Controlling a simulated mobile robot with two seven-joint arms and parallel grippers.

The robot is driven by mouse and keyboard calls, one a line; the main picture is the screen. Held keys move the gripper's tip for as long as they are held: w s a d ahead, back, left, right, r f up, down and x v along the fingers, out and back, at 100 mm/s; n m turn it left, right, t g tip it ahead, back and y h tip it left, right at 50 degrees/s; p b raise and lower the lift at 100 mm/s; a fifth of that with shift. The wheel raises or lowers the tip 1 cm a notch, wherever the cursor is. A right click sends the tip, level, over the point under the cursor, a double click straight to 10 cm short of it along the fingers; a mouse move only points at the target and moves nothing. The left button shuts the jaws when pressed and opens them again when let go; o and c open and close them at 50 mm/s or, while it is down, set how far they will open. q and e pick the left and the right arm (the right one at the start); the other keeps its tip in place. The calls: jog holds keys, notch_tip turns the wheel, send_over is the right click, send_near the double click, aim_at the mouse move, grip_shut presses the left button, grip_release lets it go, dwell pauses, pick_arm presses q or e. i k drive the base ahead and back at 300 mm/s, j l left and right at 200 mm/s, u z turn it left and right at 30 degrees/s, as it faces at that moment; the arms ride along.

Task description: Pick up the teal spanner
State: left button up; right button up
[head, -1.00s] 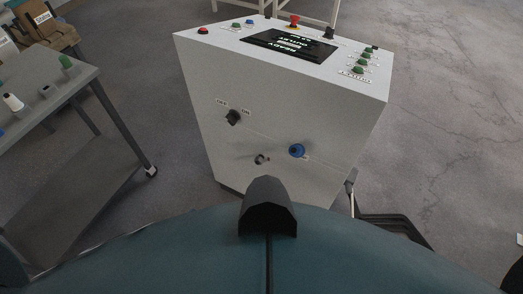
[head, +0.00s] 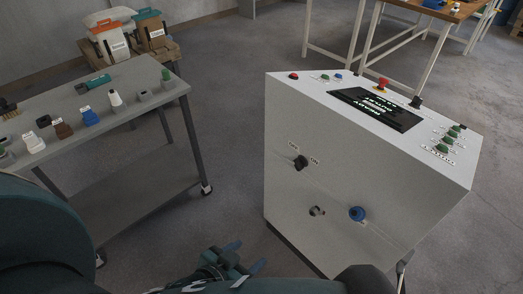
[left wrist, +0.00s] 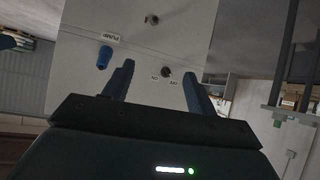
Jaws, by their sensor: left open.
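A small teal object (head: 98,80) lies at the back of the grey cart's top (head: 130,112) in the head view; it is too small to tell for sure that it is the spanner. My left gripper (head: 246,257) is at the bottom of the head view, low, to the right of the cart and well apart from the teal object. Its two fingers are spread and empty. In the left wrist view the open fingers (left wrist: 160,82) point towards the white cabinet's front, which appears upside down. My right gripper is not in view.
The white control cabinet (head: 340,180) with knobs and a screen stands at the right. Several bottles and blocks, such as a blue one (head: 91,118), stand on the cart. Tubs (head: 108,40) sit on a pallet behind. Open floor (head: 235,150) lies between cart and cabinet.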

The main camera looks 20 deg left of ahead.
aim_at(94, 84)
jog(key=u, duration=1.85)
jog(key=i+l+u, duration=0.15)
jog(key=u, duration=0.15)
jog(key=i+l, duration=0.05)
